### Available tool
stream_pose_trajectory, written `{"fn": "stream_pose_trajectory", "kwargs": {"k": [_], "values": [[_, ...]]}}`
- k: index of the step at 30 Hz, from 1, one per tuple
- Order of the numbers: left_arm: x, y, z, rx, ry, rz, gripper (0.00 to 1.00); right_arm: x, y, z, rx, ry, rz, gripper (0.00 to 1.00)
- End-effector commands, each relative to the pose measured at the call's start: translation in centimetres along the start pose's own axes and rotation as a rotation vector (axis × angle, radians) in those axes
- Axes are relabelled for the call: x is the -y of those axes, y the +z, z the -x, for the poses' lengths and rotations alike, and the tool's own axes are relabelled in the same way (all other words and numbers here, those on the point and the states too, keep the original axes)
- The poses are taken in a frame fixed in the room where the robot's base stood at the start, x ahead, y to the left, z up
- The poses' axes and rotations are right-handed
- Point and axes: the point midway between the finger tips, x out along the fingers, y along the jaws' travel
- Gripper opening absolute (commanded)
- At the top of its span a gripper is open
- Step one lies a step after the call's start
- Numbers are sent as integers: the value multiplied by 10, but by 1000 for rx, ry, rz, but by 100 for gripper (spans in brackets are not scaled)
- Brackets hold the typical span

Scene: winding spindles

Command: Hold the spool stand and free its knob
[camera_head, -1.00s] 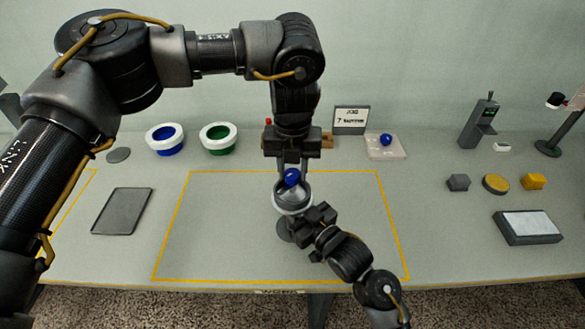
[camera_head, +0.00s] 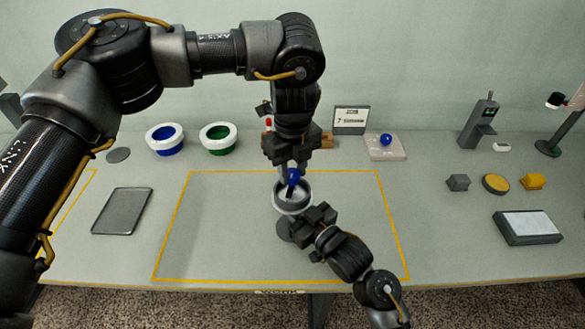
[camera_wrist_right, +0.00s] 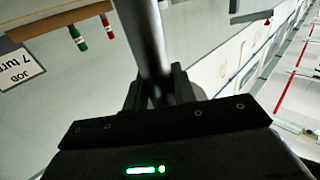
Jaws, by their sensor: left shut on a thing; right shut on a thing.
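The spool stand has a dark round base (camera_head: 284,229) and a white-rimmed grey spool (camera_head: 292,205) on top, inside the yellow outline. A blue knob (camera_head: 293,177) tops it. My left gripper (camera_head: 291,174) points down from above, shut on the knob, its fingers partly hiding it. My right gripper (camera_head: 298,222) comes in low from the front right, shut on the stand below the spool. In the right wrist view the stand's grey post (camera_wrist_right: 150,45) runs between my right gripper's fingers (camera_wrist_right: 165,88).
White-rimmed blue (camera_head: 166,140) and green (camera_head: 218,138) spools stand at the back left, and a grey tray (camera_head: 122,211) lies left. A job sign (camera_head: 350,120) and a pale plate (camera_head: 386,152) with a blue knob are behind. The outlined area beside the stand is clear.

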Motion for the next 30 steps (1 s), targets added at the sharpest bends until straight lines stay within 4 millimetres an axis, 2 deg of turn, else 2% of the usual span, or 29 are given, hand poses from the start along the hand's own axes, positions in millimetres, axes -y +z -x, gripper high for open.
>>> {"fn": "stream_pose_trajectory", "kwargs": {"k": [1,13,14,18,26,30], "values": [[1,-1,0,-3,-2,2,9,-1,6,0,14,2,-2,0],[1,-2,0,-3,-2,4,9,-1,6,0,14,2,-2,0],[1,-2,0,-3,-2,4,36,-1,6,0,14,2,-2,0],[0,-1,0,-2,-1,5,54,0,6,0,13,1,-2,0],[0,0,0,-1,0,6,54,0,5,1,12,1,-2,0],[0,0,9,0,-1,6,54,0,5,1,12,1,-1,0]]}}
